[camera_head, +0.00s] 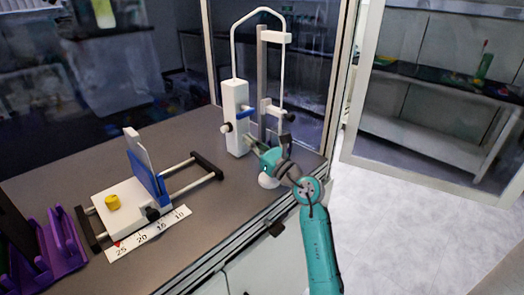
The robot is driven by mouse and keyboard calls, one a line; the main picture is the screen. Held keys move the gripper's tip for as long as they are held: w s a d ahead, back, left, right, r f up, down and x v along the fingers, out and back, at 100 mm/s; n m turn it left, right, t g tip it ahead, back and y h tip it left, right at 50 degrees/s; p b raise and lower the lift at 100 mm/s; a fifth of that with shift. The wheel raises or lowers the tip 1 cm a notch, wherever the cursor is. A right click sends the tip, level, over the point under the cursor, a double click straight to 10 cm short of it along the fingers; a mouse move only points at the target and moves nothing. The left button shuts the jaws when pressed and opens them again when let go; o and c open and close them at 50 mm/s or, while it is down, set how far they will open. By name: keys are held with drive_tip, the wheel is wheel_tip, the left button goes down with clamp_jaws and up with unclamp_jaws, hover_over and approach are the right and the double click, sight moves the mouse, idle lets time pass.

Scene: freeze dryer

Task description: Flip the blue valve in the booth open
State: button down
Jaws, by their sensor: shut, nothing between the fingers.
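The blue valve (245,114) is a small blue lever on the upright white block (236,95) at the back of the booth table. It points sideways, to the right of the block. My gripper (253,143) is at the end of my teal arm, shut and empty, just below and slightly right of the valve. It looks close to the block's lower right side. I cannot tell whether it touches the block or the stand behind it.
On the table (190,200) are a white-and-blue sliding device (125,208), a ruler (147,235) and a purple rack (52,250). A glass door (352,90) stands open at right.

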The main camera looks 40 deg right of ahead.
sight(242, 112)
drive_tip(key=shift+w+r, duration=0.25)
drive_tip(key=shift+r, duration=0.85)
drive_tip(key=shift+w+r, duration=0.2)
drive_tip(key=shift+r, duration=0.85)
